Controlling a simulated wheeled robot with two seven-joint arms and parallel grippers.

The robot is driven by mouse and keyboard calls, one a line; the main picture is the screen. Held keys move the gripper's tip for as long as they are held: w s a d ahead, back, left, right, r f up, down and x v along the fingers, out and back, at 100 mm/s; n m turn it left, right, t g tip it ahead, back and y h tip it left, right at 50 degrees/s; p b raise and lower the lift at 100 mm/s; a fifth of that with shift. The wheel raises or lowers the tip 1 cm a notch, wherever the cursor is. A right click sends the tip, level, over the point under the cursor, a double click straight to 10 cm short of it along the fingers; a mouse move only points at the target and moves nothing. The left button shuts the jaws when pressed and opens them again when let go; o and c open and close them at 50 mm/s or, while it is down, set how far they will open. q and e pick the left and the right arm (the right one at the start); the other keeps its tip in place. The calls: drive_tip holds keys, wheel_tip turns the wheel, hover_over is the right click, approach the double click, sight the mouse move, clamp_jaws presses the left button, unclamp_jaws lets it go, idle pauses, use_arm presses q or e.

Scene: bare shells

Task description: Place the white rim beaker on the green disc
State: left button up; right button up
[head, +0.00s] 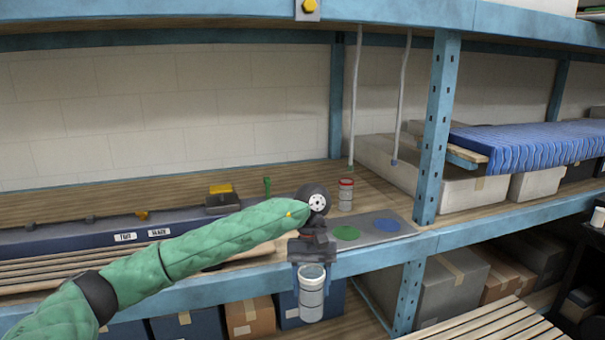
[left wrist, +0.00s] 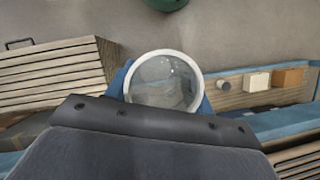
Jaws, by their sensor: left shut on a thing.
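My left gripper (head: 312,268) is shut on the white rim beaker (head: 312,297), a clear grey cup with a white rim. It holds the beaker upright in front of the shelf's front edge. In the left wrist view the beaker's round white rim (left wrist: 163,80) shows from above between blue fingertips. The green disc (head: 346,232) lies flat on a grey mat (head: 372,240) on the shelf, behind and right of the beaker, with nothing on it. My right gripper is not in view.
A red-rimmed beaker (head: 346,194) stands on the shelf behind the green disc. A blue upright post (head: 437,125) stands to the right. Two pale cables (head: 355,95) hang behind.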

use_arm(q)
drive_tip(key=s+a+f, duration=0.3)
drive_tip(key=a+f, duration=0.6)
drive_tip(key=a, duration=0.2)
drive_tip(key=s+a+f, duration=0.4)
drive_tip(key=a+f, duration=0.5)
drive_tip(key=a, duration=0.2)
drive_tip(key=shift+a, duration=0.35)
